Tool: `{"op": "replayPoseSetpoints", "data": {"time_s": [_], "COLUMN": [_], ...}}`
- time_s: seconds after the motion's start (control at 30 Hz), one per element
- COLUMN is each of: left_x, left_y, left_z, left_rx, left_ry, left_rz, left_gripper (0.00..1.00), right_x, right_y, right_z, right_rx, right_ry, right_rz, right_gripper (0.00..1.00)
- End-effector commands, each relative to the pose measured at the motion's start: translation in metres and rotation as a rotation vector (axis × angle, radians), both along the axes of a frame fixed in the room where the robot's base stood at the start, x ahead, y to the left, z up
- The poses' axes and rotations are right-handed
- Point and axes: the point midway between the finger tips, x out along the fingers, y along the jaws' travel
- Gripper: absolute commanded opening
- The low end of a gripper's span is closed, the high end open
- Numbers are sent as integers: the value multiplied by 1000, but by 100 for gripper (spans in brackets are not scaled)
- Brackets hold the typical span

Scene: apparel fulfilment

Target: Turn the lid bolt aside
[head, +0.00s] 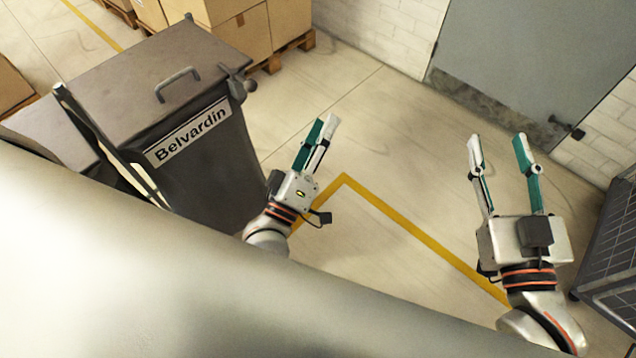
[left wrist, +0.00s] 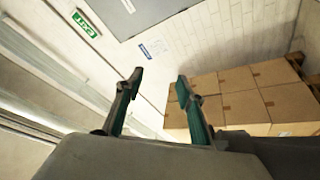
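A dark grey bin (head: 205,185) with a white "Belvardin" label stands at the left in the head view. Its lid (head: 120,85) is closed and carries a bar handle (head: 177,84). A small dark knobbed fitting (head: 240,85) sits at the lid's right corner; it looks like the lid bolt, but its exact position is too small to tell. My left gripper (head: 325,121) is right of the bin, apart from it and empty. Its fingers are spread in the left wrist view (left wrist: 159,77). My right gripper (head: 497,138) is open and empty, farther right.
Cardboard boxes (head: 235,25) on pallets stand behind the bin, and boxes (left wrist: 235,95) also show in the left wrist view. A grey door (head: 540,65) is at the back right. A dark mesh cage (head: 612,255) stands at the right edge. Floor between bin and cage is clear.

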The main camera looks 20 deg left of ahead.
Motion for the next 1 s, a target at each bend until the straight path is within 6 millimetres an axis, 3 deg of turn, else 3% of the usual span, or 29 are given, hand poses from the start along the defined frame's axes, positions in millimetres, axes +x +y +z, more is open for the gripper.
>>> {"op": "replayPoseSetpoints", "data": {"time_s": [0.6,0.8,1.0], "left_x": [-37,-47,-51], "left_y": [-15,-12,-11], "left_z": [-102,-123,-131], "left_rx": [521,622,661], "left_ry": [256,306,326], "left_rz": [-89,-107,-115], "left_gripper": [38,38,38], "right_x": [0,0,0], "right_y": [0,0,0], "right_z": [6,7,8], "right_rx": [0,0,0], "right_ry": [-4,-4,-4], "right_rz": [0,0,0], "right_gripper": [40,40,40]}}
